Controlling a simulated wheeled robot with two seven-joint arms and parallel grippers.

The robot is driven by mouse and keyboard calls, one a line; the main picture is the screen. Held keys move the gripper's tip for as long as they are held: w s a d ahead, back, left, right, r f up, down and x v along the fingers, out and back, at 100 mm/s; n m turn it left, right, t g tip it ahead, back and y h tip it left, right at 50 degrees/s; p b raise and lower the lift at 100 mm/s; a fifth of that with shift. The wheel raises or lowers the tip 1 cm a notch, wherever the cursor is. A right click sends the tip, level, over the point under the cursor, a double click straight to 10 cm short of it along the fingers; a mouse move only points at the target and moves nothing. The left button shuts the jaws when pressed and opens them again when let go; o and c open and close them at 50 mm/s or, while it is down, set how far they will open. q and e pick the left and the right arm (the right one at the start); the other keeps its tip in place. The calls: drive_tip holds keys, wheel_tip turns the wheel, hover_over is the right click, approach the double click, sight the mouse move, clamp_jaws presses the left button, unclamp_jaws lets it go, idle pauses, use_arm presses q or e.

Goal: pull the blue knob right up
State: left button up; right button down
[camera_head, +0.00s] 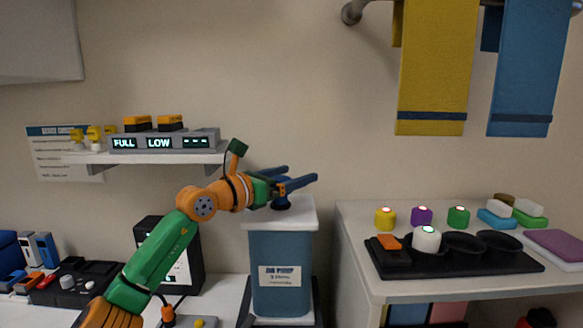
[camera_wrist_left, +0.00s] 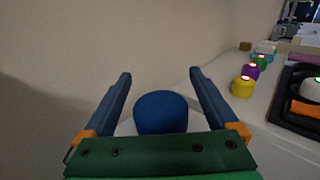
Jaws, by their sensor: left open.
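The blue knob (camera_head: 281,203) sits on the white top of the blue pump box (camera_head: 279,250), which has a white label on its front. In the left wrist view the knob (camera_wrist_left: 160,112) shows as a round blue top between the two fingers, with space on both sides. My left gripper (camera_head: 300,174) is open at the knob, its blue fingers apart and pointing right in the head view. The fingers hide part of the knob there. Its fingertips (camera_wrist_left: 160,74) reach past the knob in the wrist view. My right gripper is not in view.
A shelf (camera_head: 150,157) with lit displays is on the wall at left. A dark screen unit (camera_head: 184,245) stands left of the pump. A white counter (camera_head: 365,228) at right holds a black tray (camera_head: 460,268), coloured pucks and soap-like blocks. Towels (camera_head: 433,65) hang above.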

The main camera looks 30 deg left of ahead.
use_arm(q)
drive_tip(key=shift+s, duration=0.1)
drive_tip(key=c, duration=0.3)
clamp_jaws()
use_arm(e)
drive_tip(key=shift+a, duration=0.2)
use_arm(q)
drive_tip(key=shift+r, duration=0.1)
